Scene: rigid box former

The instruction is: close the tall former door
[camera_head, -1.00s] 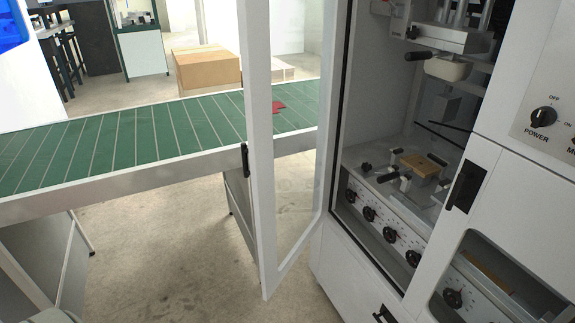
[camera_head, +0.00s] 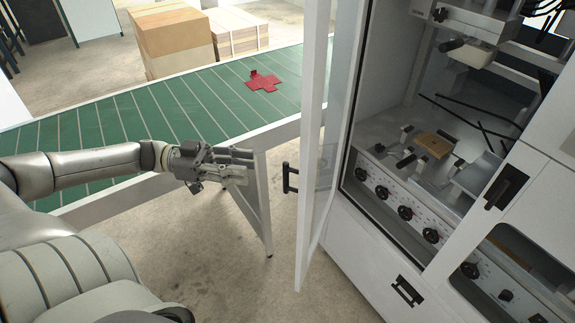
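The tall former door (camera_head: 313,120) is a white frame with a clear pane. It stands open, swung out from the left side of the machine opening. Its black handle (camera_head: 289,178) is on the outer left face. My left gripper (camera_head: 250,166) reaches in from the left and points at the handle, a short gap to its left, not touching it. Its fingers lie close together in this view, and I cannot tell whether they are parted. The box former (camera_head: 375,258) is white, with its inside exposed. My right gripper is not in view.
A green conveyor (camera_head: 130,118) runs behind my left arm, with a red cross-shaped blank (camera_head: 262,83) on it. Cardboard boxes (camera_head: 172,38) stand beyond. Black knobs (camera_head: 404,212) line the machine's inner panel. The floor below the handle is clear.

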